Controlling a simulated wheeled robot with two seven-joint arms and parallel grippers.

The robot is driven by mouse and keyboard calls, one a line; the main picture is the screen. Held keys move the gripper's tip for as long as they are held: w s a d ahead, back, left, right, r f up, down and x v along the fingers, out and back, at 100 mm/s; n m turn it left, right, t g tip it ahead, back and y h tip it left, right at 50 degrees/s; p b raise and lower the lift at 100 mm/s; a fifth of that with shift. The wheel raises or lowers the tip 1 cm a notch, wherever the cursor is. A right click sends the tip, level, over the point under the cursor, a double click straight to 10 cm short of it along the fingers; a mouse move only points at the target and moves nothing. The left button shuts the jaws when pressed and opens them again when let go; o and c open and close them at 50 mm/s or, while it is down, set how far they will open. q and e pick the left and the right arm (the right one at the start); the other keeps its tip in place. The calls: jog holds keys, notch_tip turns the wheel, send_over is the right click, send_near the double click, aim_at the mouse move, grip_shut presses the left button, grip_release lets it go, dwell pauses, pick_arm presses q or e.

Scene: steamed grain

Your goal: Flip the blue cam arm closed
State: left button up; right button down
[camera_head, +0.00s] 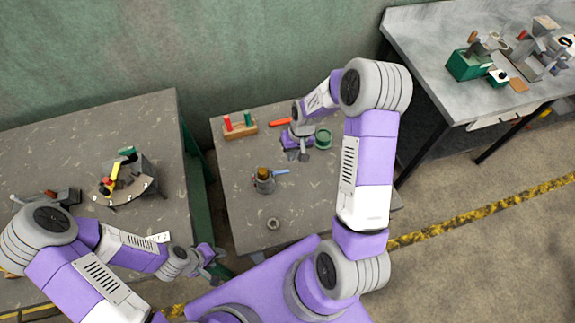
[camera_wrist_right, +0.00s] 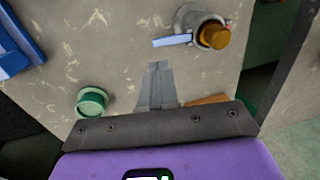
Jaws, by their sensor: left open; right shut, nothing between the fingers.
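The blue cam arm (camera_head: 281,171) sticks out to the right from a grey round fixture (camera_head: 264,185) with an orange-brown top on the middle table. In the right wrist view the blue cam arm (camera_wrist_right: 172,40) points left from the fixture (camera_wrist_right: 192,17), beside its orange knob (camera_wrist_right: 215,36). My right gripper (camera_head: 304,153) is shut and empty, behind and right of the arm; its closed fingers (camera_wrist_right: 159,66) appear below the arm in the wrist view, apart from it. My left gripper (camera_head: 216,257) is open and empty, near the middle table's front left.
A green round container (camera_head: 323,138) stands beside my right gripper. A wooden block (camera_head: 240,130) with red and green pegs and a red-orange tool (camera_head: 281,122) lie at the back. A small ring (camera_head: 273,224) lies near the front. The table between ring and fixture is clear.

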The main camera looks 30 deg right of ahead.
aim_at(286, 171)
pick_arm(q)
jog(key=shift+r, duration=0.3)
pick_arm(e)
jog(key=f, duration=0.2)
jog(key=a+f, duration=0.1)
jog(key=f, duration=0.5)
jog(key=shift+w+a, duration=0.2)
pick_arm(q)
jog(key=shift+f, duration=0.1)
